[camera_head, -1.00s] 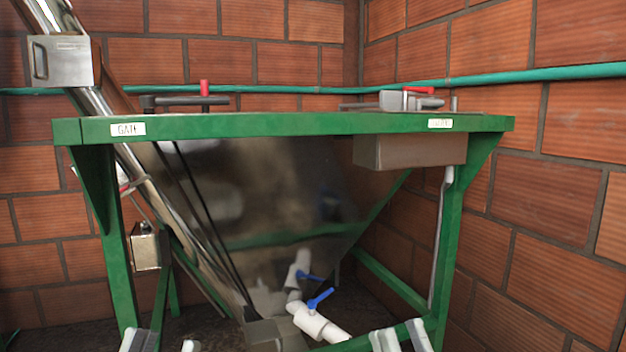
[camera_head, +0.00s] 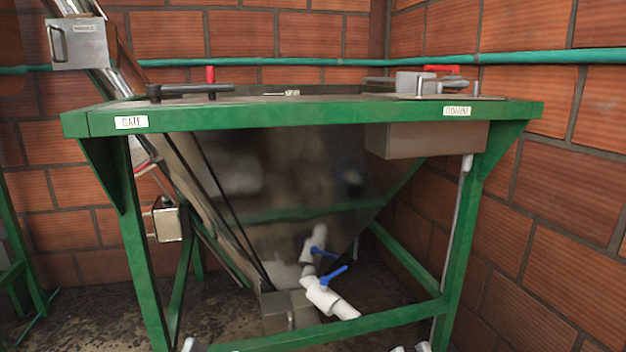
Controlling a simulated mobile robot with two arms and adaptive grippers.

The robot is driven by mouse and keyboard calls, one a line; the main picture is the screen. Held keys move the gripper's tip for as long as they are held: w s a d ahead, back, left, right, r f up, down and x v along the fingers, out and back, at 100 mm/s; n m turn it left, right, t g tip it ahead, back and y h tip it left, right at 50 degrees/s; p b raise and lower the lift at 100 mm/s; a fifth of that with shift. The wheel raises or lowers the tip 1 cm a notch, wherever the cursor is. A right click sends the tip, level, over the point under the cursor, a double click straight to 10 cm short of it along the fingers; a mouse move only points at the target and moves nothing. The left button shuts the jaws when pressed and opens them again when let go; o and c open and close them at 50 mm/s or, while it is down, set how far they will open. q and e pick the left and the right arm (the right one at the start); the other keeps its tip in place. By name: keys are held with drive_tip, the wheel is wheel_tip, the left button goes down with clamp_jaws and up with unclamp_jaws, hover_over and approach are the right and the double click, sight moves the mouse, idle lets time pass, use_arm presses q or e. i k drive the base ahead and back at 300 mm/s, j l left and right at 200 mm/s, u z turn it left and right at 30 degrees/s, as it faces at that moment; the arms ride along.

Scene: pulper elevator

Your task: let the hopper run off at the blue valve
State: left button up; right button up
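The hopper (camera_head: 285,170) is a dark, shiny metal funnel hanging in a green frame. At its foot is white pipework (camera_head: 322,297) with two blue handles. The nearer blue valve handle (camera_head: 334,275) slants up to the right across the pipe. The farther blue handle (camera_head: 321,252) sits just behind and above it. Only the tips of my grippers show at the bottom edge. One fingertip of my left gripper (camera_head: 192,345) is visible, so its opening is hidden. Two tips of my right gripper (camera_head: 411,348) show apart, with nothing between them. Both are short of the valves.
The green frame's top beam (camera_head: 300,117) carries a GATE label and another label at right. A low green crossbar (camera_head: 385,323) runs in front of the pipe. A metal box (camera_head: 277,312) stands left of the pipe. Brick walls (camera_head: 545,215) close off the back and right.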

sight(335, 274)
drive_tip(key=i+l+u, duration=0.15)
drive_tip(key=l, duration=0.3)
drive_tip(key=l+u, duration=0.15)
drive_tip(key=l, duration=0.3)
drive_tip(key=i+l+u, duration=0.15)
drive_tip(key=l, duration=0.3)
